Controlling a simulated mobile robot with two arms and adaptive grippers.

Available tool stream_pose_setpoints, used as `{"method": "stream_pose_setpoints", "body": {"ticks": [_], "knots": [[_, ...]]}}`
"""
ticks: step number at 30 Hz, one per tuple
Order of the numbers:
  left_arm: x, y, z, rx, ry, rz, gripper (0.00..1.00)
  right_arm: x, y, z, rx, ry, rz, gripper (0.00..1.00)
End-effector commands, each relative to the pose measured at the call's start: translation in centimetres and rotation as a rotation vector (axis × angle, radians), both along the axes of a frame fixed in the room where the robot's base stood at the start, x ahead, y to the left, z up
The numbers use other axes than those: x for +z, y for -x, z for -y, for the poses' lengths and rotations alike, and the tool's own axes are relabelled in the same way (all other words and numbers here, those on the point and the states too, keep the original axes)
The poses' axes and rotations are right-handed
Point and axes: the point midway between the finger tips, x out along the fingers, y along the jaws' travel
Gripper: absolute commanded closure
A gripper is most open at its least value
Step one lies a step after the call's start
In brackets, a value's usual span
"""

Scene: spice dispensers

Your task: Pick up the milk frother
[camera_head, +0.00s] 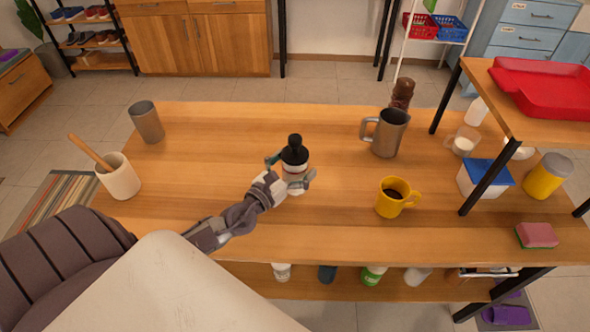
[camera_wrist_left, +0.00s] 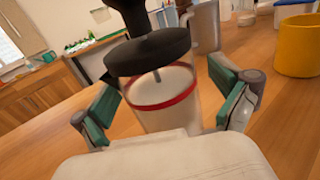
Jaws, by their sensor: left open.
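The milk frother (camera_head: 294,153), with a black top and a pale body, stands upright on the wooden table near its middle. In the left wrist view the milk frother (camera_wrist_left: 160,85) shows a black lid and knob, a clear body and a red ring. My left gripper (camera_head: 288,174) is at the frother, its fingers open on either side of the body. In the left wrist view the green-padded fingers of my left gripper (camera_wrist_left: 168,108) stand apart, with the frother between them; a gap shows at least on the right side. My right gripper is not in view.
A yellow coffee mug (camera_head: 390,205) and a metal pitcher (camera_head: 388,135) stand to the right. A grey cup (camera_head: 147,122) and a mortar with pestle (camera_head: 119,178) stand to the left. A raised shelf (camera_head: 510,95) overhangs the right end. The table's centre is mostly clear.

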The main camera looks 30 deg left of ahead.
Motion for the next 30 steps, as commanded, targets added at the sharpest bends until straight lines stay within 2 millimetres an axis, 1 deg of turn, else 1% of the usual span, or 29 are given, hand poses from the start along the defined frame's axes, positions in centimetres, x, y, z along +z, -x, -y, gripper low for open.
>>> {"method": "stream_pose_setpoints", "body": {"ticks": [1,2,3,11,15,25,30], "knots": [[0.00,0.01,-0.01,0.000,0.000,0.000,0.01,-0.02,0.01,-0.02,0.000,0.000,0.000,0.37],[0.00,0.02,-0.01,0.000,0.000,0.000,0.06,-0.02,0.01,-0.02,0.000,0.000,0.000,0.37],[0.00,0.02,-0.02,0.000,0.000,0.000,0.13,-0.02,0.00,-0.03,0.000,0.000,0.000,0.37],[0.02,0.03,-0.03,0.000,0.000,0.000,0.56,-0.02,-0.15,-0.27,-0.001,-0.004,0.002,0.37],[0.03,0.04,-0.03,0.000,0.000,0.001,0.80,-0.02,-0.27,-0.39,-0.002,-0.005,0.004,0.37],[0.28,0.00,-0.05,0.001,0.000,0.003,0.81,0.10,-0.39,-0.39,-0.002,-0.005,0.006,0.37],[0.86,0.00,-0.06,0.001,0.001,0.003,0.81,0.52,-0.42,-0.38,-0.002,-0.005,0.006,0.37]]}}
